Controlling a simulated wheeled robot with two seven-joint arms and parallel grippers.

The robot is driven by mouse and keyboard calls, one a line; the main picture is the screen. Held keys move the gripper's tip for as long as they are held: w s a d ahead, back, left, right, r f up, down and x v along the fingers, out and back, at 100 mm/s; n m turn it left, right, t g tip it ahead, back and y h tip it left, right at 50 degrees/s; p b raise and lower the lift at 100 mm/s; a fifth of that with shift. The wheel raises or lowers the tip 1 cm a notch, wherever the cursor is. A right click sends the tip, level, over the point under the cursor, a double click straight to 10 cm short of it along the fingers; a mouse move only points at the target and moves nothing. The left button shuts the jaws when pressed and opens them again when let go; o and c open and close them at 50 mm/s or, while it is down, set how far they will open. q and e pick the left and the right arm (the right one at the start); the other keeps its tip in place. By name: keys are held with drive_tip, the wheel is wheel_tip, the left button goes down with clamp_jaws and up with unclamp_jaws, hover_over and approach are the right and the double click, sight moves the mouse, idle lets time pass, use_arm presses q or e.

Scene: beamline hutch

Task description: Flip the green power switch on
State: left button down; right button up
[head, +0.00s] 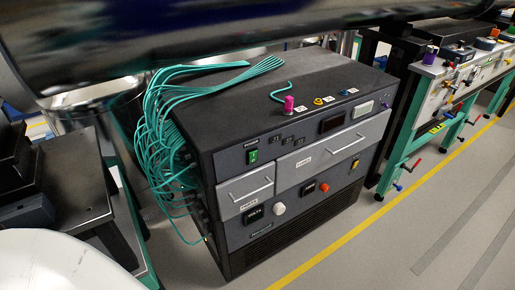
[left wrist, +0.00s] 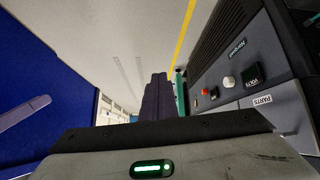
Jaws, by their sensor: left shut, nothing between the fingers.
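The green power switch (head: 253,156) is a small rocker on the upper left of the dark cabinet's front panel in the head view. Its on or off position is too small to tell. In the left wrist view my left gripper (left wrist: 158,78) shows dark fingers closed together with nothing between them. The cabinet front (left wrist: 238,62) lies to the right of the fingers there, apart from them, and the green switch is not visible in that view. The head view shows neither gripper.
The cabinet has two drawers with bar handles (head: 250,190), a white knob (head: 279,209), a red button (head: 324,187) and an amber switch (head: 355,163). Teal cables (head: 155,140) hang down its left side. A teal-framed bench (head: 415,143) stands at right. Floor with a yellow line (head: 330,250) is clear in front.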

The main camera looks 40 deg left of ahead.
sight(249, 162)
use_arm(q)
drive_tip(key=w+a+r+m+t, duration=0.4)
drive_tip(key=w+a+r+m, duration=0.3)
drive_tip(key=a+r+m, duration=0.2)
drive_tip(key=w+a+r+m+t, duration=0.5)
drive_tip(key=w+a+r+m, duration=0.2)
drive_tip(key=a+r+m, duration=0.2)
drive_tip(key=shift+w+a+r+m+t, duration=0.3)
drive_tip(key=shift+w+a+r+m, duration=0.1)
drive_tip(key=shift+a+r, duration=0.45)
use_arm(e)
drive_tip(key=shift+w+a, duration=0.15)
drive_tip(key=shift+w, duration=0.05)
use_arm(q)
drive_tip(key=shift+f, duration=0.1)
drive_tip(key=shift+w+a+r+p, duration=0.15)
drive_tip(key=shift+w+a, duration=0.25)
drive_tip(key=shift+w, duration=1.5)
drive_tip(key=shift+w+a+r+p, duration=0.1)
drive_tip(key=shift+w+a+p, duration=0.2)
drive_tip(key=shift+w, duration=1.55)
drive_tip(key=shift+w+a+r+p, duration=0.15)
drive_tip(key=shift+w+a, duration=0.3)
drive_tip(key=shift+w, duration=1.45)
use_arm(e)
drive_tip(key=shift+s+d+r, duration=0.1)
drive_tip(key=shift+s+d, duration=0.1)
drive_tip(key=shift+s, duration=0.05)
